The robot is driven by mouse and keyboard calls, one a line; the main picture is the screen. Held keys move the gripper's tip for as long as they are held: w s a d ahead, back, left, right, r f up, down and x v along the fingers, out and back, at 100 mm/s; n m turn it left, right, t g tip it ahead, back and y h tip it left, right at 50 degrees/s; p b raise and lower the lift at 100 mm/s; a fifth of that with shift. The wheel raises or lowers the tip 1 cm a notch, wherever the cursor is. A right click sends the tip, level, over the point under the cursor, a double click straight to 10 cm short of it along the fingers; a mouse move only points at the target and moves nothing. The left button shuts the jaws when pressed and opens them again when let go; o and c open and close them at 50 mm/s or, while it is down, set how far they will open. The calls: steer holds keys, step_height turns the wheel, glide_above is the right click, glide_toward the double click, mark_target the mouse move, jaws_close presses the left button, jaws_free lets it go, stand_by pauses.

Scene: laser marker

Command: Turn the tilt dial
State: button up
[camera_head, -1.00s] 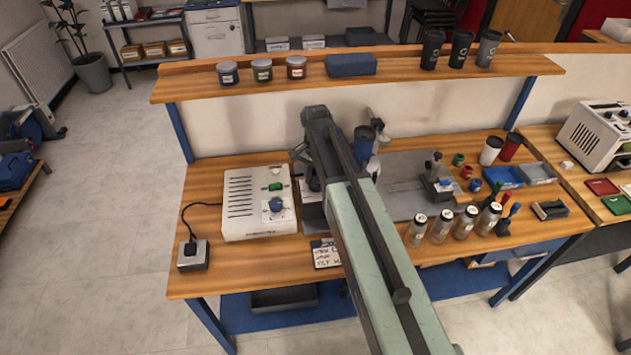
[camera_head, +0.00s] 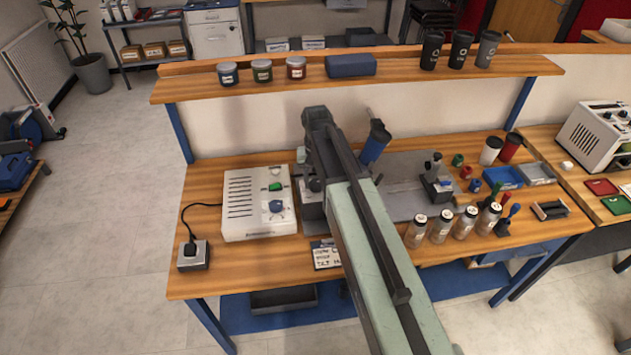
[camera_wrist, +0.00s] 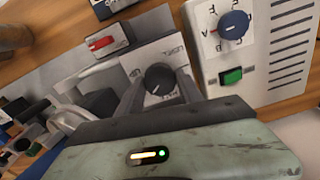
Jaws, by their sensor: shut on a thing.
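The tilt dial (camera_wrist: 160,78) is a dark round knob with a white pointer line, on a light panel in the wrist view. My gripper (camera_wrist: 158,86) is shut on it, with one finger on each side. In the head view my arm hides the dial and my fingertips.
A white box (camera_head: 250,228) with a blue knob and green button stands left of my arm; its blue knob (camera_wrist: 233,24) is close by in the wrist view. A red switch (camera_wrist: 103,43) sits beside the dial. Several bottles (camera_head: 441,227) stand right of my arm.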

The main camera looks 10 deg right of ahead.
mark_target(316, 183)
steer(key=n, duration=0.5)
steer(key=shift+n, duration=0.3)
steer(key=n, duration=0.4)
steer(key=shift+n, duration=0.3)
steer(key=o, duration=1.4)
step_height(316, 183, up, 8)
steer(key=p, duration=0.7)
steer(key=shift+f+p, duration=0.1)
steer(key=shift+p, duration=0.3)
